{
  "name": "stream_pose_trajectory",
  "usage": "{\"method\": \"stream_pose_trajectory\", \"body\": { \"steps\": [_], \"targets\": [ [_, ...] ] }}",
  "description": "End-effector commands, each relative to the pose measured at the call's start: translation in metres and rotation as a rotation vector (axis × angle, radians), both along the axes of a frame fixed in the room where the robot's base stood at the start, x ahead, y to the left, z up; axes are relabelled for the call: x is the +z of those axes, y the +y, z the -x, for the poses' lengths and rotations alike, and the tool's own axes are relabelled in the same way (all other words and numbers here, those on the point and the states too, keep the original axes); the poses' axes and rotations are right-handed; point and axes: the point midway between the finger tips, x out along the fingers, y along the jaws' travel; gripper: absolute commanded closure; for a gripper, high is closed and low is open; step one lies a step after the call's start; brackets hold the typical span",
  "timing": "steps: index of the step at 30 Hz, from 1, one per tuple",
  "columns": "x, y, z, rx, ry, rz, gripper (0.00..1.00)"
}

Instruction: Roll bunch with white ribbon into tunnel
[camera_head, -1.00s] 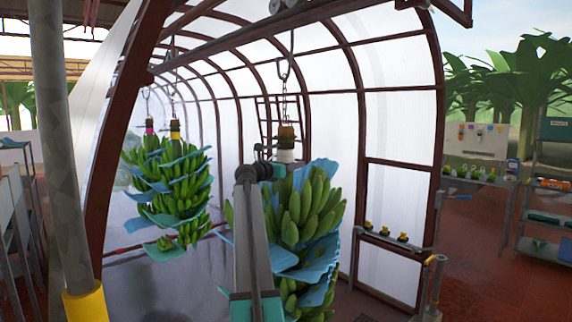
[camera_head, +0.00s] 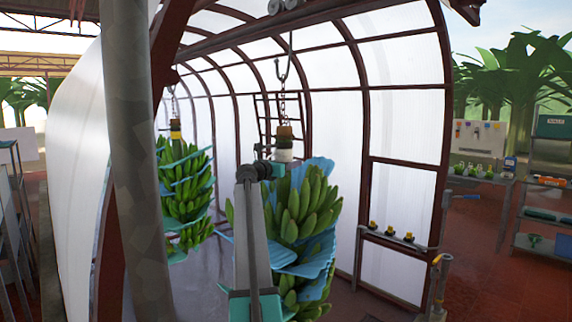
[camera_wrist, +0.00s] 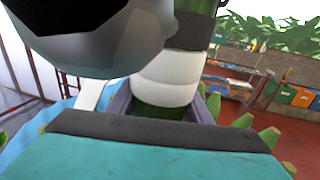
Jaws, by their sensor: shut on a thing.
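The bunch with the white ribbon (camera_head: 307,205) hangs from a hook and chain under the overhead rail, with blue sheets between its green hands. Its white ribbon (camera_head: 284,155) wraps the stem just above the fruit. My gripper (camera_head: 268,167) is shut on the stem at the ribbon. In the wrist view the ribbon (camera_wrist: 168,78) fills the space at the jaws, and green fruit shows just below. The tunnel (camera_head: 364,110), with dark red arched ribs and translucent panels, stands around and behind the bunch. I cannot tell how far inside it the bunch hangs.
A bunch with a yellow ribbon (camera_head: 186,190) hangs deeper in, to the left. A grey post (camera_head: 138,170) stands close at the left. A bench with dark yellow-topped items (camera_head: 390,236) is at the right; shelves (camera_head: 545,215) stand farther right on open red floor.

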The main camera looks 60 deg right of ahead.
Motion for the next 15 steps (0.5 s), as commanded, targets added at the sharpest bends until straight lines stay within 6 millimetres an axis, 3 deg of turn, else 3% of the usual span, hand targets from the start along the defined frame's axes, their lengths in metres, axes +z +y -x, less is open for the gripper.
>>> {"method": "stream_pose_trajectory", "body": {
  "steps": [11,12,15],
  "targets": [
    [-0.0006,0.0004,-0.0001,-0.002,0.009,-0.001,0.95],
    [-0.0005,0.0005,-0.0004,-0.002,0.009,-0.001,0.5],
    [-0.0006,0.0005,-0.0006,-0.001,0.007,-0.001,0.37]
  ]
}}
